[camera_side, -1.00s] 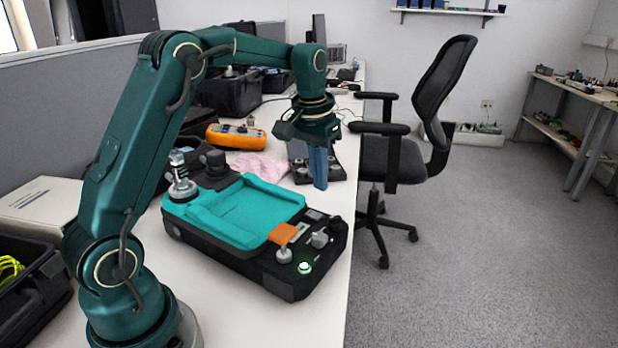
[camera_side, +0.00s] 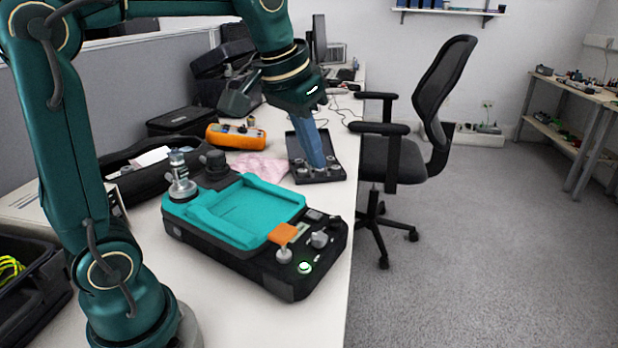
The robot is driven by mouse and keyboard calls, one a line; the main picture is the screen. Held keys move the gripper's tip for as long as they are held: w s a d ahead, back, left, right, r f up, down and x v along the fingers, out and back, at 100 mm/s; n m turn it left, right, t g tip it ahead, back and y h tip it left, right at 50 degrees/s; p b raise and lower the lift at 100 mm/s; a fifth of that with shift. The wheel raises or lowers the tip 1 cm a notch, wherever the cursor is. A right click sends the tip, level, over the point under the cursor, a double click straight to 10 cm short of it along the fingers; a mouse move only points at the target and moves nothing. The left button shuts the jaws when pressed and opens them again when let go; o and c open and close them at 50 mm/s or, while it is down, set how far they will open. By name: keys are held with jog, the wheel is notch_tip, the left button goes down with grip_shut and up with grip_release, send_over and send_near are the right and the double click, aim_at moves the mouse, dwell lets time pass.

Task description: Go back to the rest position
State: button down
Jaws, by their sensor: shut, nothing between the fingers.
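My gripper (camera_side: 318,162) is shut, with its blue fingers together and nothing between them. It hangs tilted in front of a small black open case (camera_side: 328,177) with grey parts in it, behind the calibration device. I cannot tell whether the fingertips touch the case. The black calibration device (camera_side: 265,275) has a teal tray top (camera_side: 245,212), an orange tab (camera_side: 283,233), a lit green button (camera_side: 305,267) and knobs. A silver metal sensor (camera_side: 181,178) stands upright at its back left corner, beside a black round part (camera_side: 214,163).
An orange meter (camera_side: 236,137) and a pink cloth (camera_side: 262,165) lie behind the device. Black bags (camera_side: 180,122) line the partition. A black bin (camera_side: 25,290) is at the left. An office chair (camera_side: 400,160) stands right of the table edge. The table's front right strip is clear.

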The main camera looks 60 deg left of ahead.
jog(key=s+d+f, duration=0.2)
jog(key=s+f, duration=0.1)
jog(key=s, duration=0.3)
jog(key=s+d+f+m+t, duration=0.1)
jog(key=s+d+f, duration=0.1)
jog(key=s, duration=0.5)
jog(key=shift+d+f+h, duration=0.15)
jog(key=shift+f+h, duration=0.15)
jog(key=shift+f, duration=0.4)
jog(key=shift+s, duration=0.15)
